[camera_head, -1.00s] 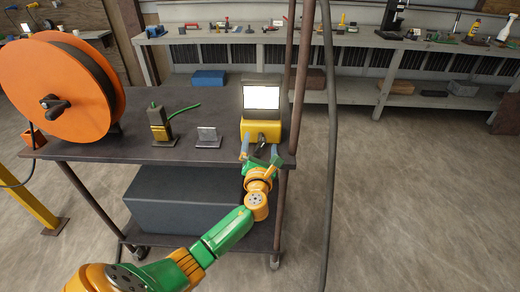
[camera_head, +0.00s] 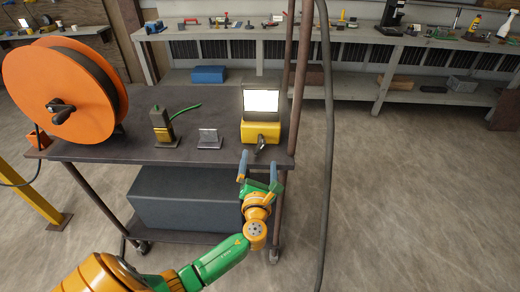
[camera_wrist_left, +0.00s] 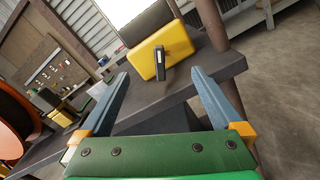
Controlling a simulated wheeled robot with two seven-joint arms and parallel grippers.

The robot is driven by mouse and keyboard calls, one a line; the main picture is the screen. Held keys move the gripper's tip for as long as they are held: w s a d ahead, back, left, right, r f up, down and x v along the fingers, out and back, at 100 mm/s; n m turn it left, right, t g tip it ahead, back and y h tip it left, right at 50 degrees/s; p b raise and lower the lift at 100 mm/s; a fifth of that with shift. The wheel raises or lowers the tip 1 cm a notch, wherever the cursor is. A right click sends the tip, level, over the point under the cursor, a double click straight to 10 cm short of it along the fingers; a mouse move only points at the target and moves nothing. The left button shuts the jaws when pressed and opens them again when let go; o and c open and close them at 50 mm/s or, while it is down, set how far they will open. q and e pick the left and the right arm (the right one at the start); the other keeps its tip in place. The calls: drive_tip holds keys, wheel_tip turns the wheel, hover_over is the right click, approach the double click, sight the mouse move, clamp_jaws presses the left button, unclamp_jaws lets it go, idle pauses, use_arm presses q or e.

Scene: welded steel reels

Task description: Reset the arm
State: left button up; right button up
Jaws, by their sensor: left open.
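My left gripper (camera_head: 262,166) is open and empty in the head view, just off the front right edge of the cart's top shelf. Its two grey-blue fingers point toward a yellow box with a lit white screen (camera_head: 261,132). In the left wrist view the fingers (camera_wrist_left: 160,95) are spread wide, with nothing between them. The yellow box (camera_wrist_left: 180,48), with a dark handle on its front, stands beyond the fingertips, apart from them. My left arm reaches in from the lower left. My right gripper is not in view.
The dark cart top (camera_head: 100,151) also holds a large orange reel (camera_head: 45,90), a small yellow-and-dark tool (camera_head: 161,125) and a metal bracket (camera_head: 209,138). A dark box (camera_head: 180,198) sits on the lower shelf. A hanging cable (camera_head: 329,150) and open floor lie to the right.

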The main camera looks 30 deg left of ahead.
use_arm(q)
drive_tip(key=s+d+f+n+g+h, duration=0.1)
drive_tip(key=s+f+n+g+h, duration=0.15)
drive_tip(key=s+f+n, duration=0.45)
drive_tip(key=s+d+f+n+g+h, duration=0.1)
drive_tip(key=s+f+n+g+h, duration=0.15)
drive_tip(key=f, duration=0.95)
drive_tip(key=s+d+f+n+g+h, duration=0.1)
drive_tip(key=s+d+f+n+g, duration=0.25)
drive_tip(key=f, duration=0.55)
drive_tip(key=s+d+f+n+g+h, duration=0.1)
drive_tip(key=s+f+n+g, duration=0.1)
drive_tip(key=s+n, duration=0.4)
drive_tip(key=s+d+f+n+g+h, duration=0.1)
drive_tip(key=s+f+n, duration=0.4)
drive_tip(key=s, duration=0.6)
drive_tip(key=s+d+f+n+g+h, duration=0.1)
drive_tip(key=s+d+f+n+g, duration=0.1)
drive_tip(key=s+n, duration=0.6)
drive_tip(key=shift+s+d+f+n+g+h, duration=0.35)
drive_tip(key=shift+s+f, duration=0.2)
drive_tip(key=shift+f, duration=0.25)
